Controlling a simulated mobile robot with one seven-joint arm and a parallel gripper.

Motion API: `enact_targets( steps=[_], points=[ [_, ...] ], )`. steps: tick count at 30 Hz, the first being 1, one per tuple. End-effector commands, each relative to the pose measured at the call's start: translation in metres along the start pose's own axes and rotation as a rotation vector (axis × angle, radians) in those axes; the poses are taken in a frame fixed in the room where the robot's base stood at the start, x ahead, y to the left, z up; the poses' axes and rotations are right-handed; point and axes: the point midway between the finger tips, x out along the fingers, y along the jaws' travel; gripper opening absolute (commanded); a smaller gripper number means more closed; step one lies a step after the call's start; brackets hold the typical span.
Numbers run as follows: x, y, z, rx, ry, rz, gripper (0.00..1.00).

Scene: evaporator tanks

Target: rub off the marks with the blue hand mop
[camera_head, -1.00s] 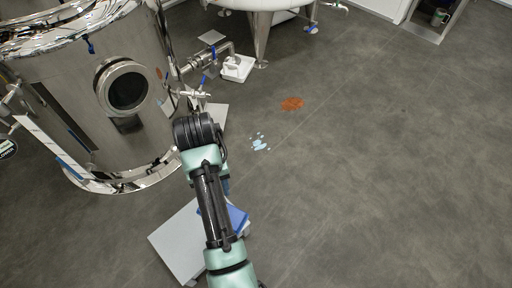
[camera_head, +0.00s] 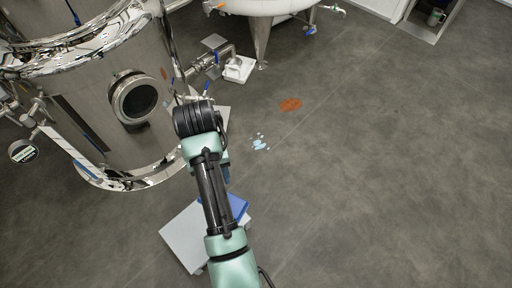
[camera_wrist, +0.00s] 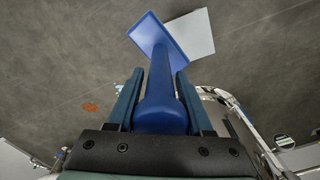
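The blue hand mop (camera_wrist: 160,85) points away from my wrist in the wrist view, its thick handle between my two fingers and its flat blue head at the far end. My gripper (camera_wrist: 160,78) is shut on the handle. In the head view the mop head (camera_head: 238,208) shows only in part beside my arm, which hides the handle and fingers. A light blue mark (camera_head: 260,143) lies on the grey floor ahead of my arm. An orange-brown mark (camera_head: 290,104) lies farther off; it also shows at left in the wrist view (camera_wrist: 91,107).
A steel tank (camera_head: 110,110) with a round porthole stands close at left, with pipes and valves (camera_head: 205,70) on its right. A pale low board (camera_head: 185,240) lies below the mop head. A white tank on legs (camera_head: 262,35) stands behind. Floor at right is clear.

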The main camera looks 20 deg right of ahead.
Motion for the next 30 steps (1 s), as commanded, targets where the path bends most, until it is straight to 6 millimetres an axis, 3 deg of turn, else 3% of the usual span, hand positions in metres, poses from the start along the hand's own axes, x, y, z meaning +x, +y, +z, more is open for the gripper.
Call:
enact_targets(
  steps=[1,6,9,20,26,30],
  points=[
    [-0.001,0.0,0.0,0.0,0.001,0.0,0.43],
    [-0.001,0.0,0.0,0.0,0.001,0.0,0.13],
    [-0.001,0.0,0.0,0.0,0.001,0.0,0.0],
    [-0.004,0.0,0.003,0.0,-0.001,0.0,0.0],
    [-0.009,0.0,0.023,0.0,-0.007,0.001,0.0],
    [-0.01,0.0,0.046,0.0,-0.008,0.001,0.0]
  ],
)
